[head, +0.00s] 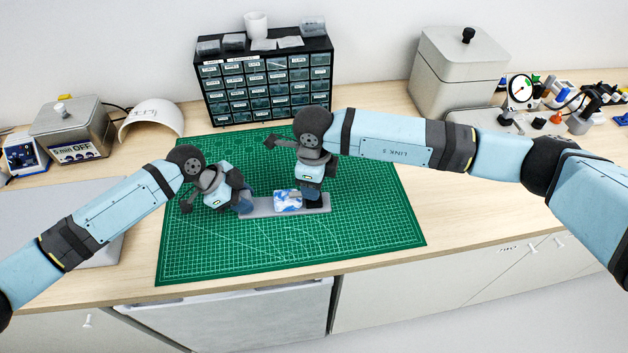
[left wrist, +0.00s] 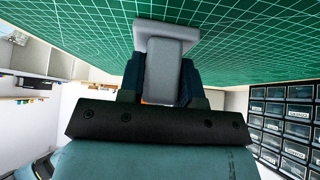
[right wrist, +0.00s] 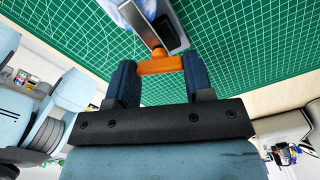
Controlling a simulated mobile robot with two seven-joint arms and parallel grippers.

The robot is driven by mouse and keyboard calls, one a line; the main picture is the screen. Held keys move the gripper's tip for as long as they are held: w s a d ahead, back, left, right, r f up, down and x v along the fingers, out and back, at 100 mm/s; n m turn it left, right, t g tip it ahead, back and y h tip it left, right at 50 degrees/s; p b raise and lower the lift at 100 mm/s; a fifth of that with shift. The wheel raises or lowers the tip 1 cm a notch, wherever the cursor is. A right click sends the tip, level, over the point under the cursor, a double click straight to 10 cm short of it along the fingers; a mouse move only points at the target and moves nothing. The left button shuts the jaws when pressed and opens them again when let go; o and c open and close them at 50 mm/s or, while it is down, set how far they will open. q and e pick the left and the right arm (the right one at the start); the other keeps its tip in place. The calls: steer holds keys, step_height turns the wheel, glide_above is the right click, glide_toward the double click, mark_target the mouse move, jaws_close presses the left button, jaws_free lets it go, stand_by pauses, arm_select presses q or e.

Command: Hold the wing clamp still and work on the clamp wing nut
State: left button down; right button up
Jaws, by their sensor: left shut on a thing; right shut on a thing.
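The wing clamp (head: 262,212) is a grey bar lying on the green mat, with a blue-and-white piece (head: 288,200) on it. My left gripper (head: 244,207) is shut on the clamp's left end; the left wrist view shows the grey upright block (left wrist: 165,68) between its fingers. My right gripper (head: 313,198) is at the clamp's right end. In the right wrist view the orange clamp wing nut (right wrist: 160,66) lies crosswise between the fingers (right wrist: 160,82), which are shut on it. The wing nut is hidden by the right gripper in the head view.
The green cutting mat (head: 370,220) is clear around the clamp. A drawer cabinet (head: 265,88) stands behind it. A grey box (head: 455,75) and a gauge (head: 520,90) stand at the back right. A control box (head: 75,128) and a white curved shell (head: 152,118) are at the left.

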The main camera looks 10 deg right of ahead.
arm_select(q)
steer(key=shift+a+f, duration=0.1)
steer(key=shift+f, duration=0.15)
arm_select(e)
steer(key=m, duration=0.7)
steer(key=shift+a+r, duration=0.1)
arm_select(q)
steer(key=shift+s, duration=0.1)
arm_select(e)
steer(key=m, duration=0.6)
steer(key=shift+m, duration=0.3)
steer(key=o, duration=0.9)
steer(key=shift+o, duration=0.2)
step_height(320, 180, up, 12)
